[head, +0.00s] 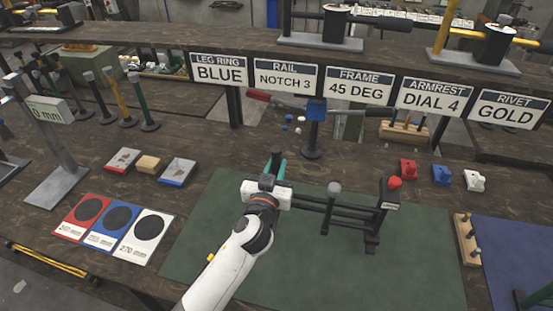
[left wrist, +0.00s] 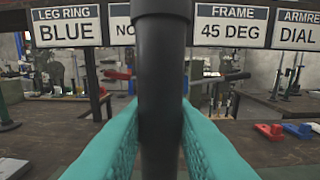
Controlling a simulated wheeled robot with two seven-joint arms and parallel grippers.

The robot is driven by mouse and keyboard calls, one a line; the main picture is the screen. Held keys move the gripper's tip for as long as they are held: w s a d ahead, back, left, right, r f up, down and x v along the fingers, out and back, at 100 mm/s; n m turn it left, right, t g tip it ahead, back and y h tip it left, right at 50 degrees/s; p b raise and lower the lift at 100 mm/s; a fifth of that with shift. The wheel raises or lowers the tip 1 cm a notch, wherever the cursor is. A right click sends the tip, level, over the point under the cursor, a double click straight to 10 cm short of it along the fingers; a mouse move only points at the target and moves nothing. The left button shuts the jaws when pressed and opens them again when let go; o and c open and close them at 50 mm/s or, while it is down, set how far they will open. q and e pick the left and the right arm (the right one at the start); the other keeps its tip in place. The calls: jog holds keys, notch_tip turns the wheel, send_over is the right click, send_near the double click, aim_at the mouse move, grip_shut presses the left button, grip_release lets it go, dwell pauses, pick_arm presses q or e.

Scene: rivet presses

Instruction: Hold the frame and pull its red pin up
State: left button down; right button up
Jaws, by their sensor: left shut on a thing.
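The black frame (head: 380,215) stands on the green mat (head: 220,270) in the head view, with horizontal bars running between its left and right posts. The red pin (head: 395,183) sits at the top of its right post. A grey knob (head: 334,188) stands near its middle. My left gripper (head: 278,169) is at the frame's left end, its teal fingers closed around a dark upright post. In the left wrist view this post (left wrist: 161,90) stands upright between the two teal fingers. My right gripper is not in view.
A shelf with signs, one reading FRAME 45 DEG (head: 359,86), runs behind the mat. Red, blue and white blocks (head: 441,175) lie right of it. A wooden peg block (head: 466,240) stands at the mat's right edge. Coloured cards (head: 116,228) lie to the left.

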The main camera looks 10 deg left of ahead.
pick_arm(q)
jog(key=shift+s+d+f, duration=0.1)
jog(key=shift+d+f, duration=0.05)
jog(key=shift+f, duration=1.95)
